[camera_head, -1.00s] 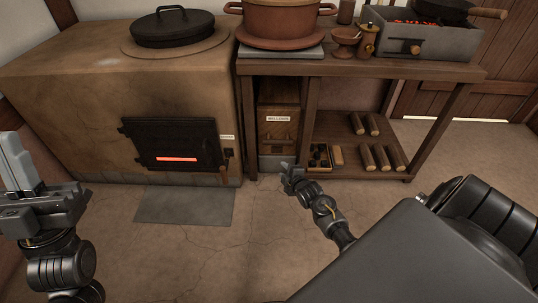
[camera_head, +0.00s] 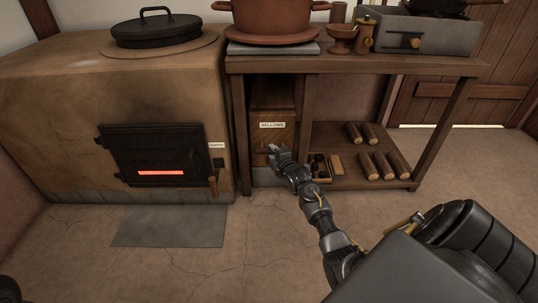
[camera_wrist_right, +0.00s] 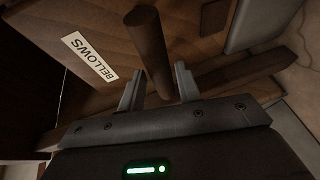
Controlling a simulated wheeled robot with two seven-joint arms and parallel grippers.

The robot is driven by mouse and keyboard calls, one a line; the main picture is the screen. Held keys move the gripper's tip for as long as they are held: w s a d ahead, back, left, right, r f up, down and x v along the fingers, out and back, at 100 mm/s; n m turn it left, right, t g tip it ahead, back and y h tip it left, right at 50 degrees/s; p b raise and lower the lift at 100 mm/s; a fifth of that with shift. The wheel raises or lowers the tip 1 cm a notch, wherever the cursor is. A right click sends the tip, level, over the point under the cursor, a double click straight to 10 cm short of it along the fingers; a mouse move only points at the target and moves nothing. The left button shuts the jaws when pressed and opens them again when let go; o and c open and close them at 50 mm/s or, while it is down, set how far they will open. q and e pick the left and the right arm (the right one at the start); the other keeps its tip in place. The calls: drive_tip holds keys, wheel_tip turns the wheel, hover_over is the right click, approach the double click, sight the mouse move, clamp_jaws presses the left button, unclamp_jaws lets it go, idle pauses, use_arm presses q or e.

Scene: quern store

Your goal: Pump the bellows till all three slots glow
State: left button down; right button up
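The bellows (camera_head: 273,110) is a wooden box with a BELLOWS label, standing under the bench beside the stove. In the right wrist view the bellows (camera_wrist_right: 105,25) shows a round wooden handle (camera_wrist_right: 150,45). My right gripper (camera_head: 277,150) is at the bellows' front. In the wrist view the right gripper (camera_wrist_right: 158,88) has its fingers apart, one on each side of the handle, with a gap visible on the left. The dark stove door (camera_head: 155,150) has one glowing red slot (camera_head: 160,173) low on it; no other glowing slot shows. My left gripper is out of view.
The clay stove (camera_head: 60,120) stands left, with a lidded black pan (camera_head: 165,28) on top. A damper label (camera_head: 217,146) is right of the door. The bench (camera_head: 350,66) has firewood logs (camera_head: 375,165) on its lower shelf, close to my right arm.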

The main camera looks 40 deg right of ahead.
drive_tip(key=shift+b+x, duration=1)
drive_tip(key=shift+x, duration=1.2)
clamp_jaws()
